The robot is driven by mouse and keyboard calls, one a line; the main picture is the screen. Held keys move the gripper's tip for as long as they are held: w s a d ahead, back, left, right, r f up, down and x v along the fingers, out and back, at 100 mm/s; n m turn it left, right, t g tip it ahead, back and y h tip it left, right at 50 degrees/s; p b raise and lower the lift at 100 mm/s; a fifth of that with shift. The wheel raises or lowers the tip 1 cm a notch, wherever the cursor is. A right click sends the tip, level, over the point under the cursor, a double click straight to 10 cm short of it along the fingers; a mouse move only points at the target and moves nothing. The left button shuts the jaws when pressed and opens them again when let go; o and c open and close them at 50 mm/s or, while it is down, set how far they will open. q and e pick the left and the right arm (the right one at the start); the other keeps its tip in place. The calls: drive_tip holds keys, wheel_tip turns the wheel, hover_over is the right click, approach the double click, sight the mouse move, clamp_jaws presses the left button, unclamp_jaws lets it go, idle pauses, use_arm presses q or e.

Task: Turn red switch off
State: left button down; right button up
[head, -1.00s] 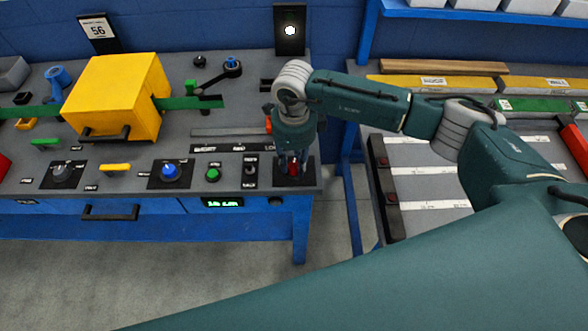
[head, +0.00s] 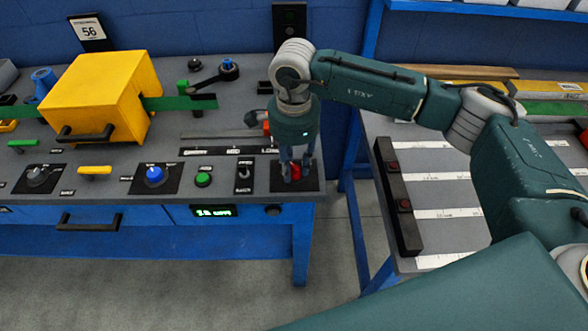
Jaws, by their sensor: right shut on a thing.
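The red switch (head: 295,170) is a small red knob on a black plate (head: 311,183) at the right front corner of the grey bench top. My right gripper (head: 295,174) points down over it and is shut on it, with fingers on both sides. The fingers hide part of the knob, so its exact angle is hard to tell. A black panel (head: 290,14) on the wall above shows a dark, unlit lamp. My left gripper is not in view.
A blue knob (head: 155,174), a green button (head: 203,179) and a toggle switch (head: 244,174) lie left of the red switch. A yellow box (head: 103,95) with a black handle stands further left. A second table (head: 440,180) is to the right, across a gap.

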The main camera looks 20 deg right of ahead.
sight(294, 166)
drive_tip(key=shift+w, duration=0.1)
idle(0.4)
drive_tip(key=o, duration=1.1)
drive_tip(key=shift+o, duration=0.2)
wheel_tip(294, 166, up, 12)
